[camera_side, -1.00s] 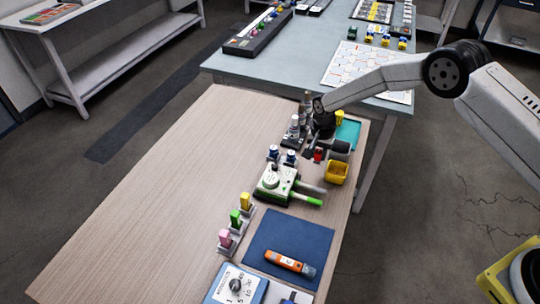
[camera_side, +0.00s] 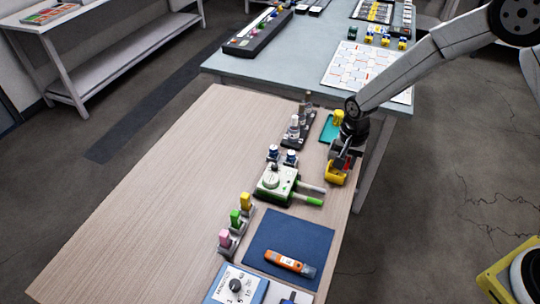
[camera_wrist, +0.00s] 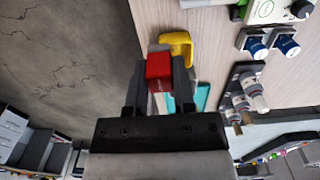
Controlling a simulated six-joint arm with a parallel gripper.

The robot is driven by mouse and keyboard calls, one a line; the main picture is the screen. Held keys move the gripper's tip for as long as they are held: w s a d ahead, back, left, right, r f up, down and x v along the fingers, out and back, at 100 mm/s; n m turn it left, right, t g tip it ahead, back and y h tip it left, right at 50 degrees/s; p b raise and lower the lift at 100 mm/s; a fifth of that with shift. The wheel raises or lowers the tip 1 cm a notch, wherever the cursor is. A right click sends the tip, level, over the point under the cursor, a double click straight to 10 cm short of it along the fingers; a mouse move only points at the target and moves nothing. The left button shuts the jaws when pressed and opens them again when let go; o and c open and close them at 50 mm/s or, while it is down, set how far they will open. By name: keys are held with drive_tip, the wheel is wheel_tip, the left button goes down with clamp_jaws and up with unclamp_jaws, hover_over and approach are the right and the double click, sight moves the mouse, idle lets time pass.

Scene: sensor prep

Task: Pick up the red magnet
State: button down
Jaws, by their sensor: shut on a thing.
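The red magnet (camera_wrist: 159,68) sits between the fingertips of my gripper (camera_wrist: 160,78) in the wrist view, and the gripper is shut on it. In the side view my gripper (camera_side: 342,158) is over the yellow bin (camera_side: 336,175) at the right edge of the wooden table. Only a small red patch of the magnet (camera_side: 347,165) shows there; the fingers hide the rest. In the wrist view the yellow bin (camera_wrist: 178,39) shows just beyond the magnet. I cannot tell how high the magnet is above the bin.
A green-and-white device (camera_side: 275,181) with two rods stands left of the bin. Blue-capped vials (camera_side: 291,157) and a rack of grey bottles (camera_side: 294,130) stand behind it. A teal tray (camera_side: 329,131) with a yellow item lies behind my gripper. The table's left side is clear.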

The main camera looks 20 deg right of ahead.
drive_tip(key=shift+s+r, duration=0.25)
drive_tip(key=shift+s, duration=0.3)
drive_tip(key=c, duration=1.2)
unclamp_jaws()
clamp_jaws()
drive_tip(key=shift+w+a+f, duration=0.1)
drive_tip(key=shift+w+a, duration=0.2)
drive_tip(key=shift+w, duration=0.3)
drive_tip(key=w+a, duration=0.3)
drive_tip(key=w+a+f, duration=0.1)
drive_tip(key=w+a, duration=0.2)
drive_tip(key=w+a+f, duration=0.1)
drive_tip(key=w+a, duration=0.2)
drive_tip(key=w, duration=0.1)
drive_tip(key=shift+f, duration=0.1)
drive_tip(key=shift+w+a, duration=0.3)
drive_tip(key=shift+a, duration=0.15)
drive_tip(key=shift+f, duration=0.3)
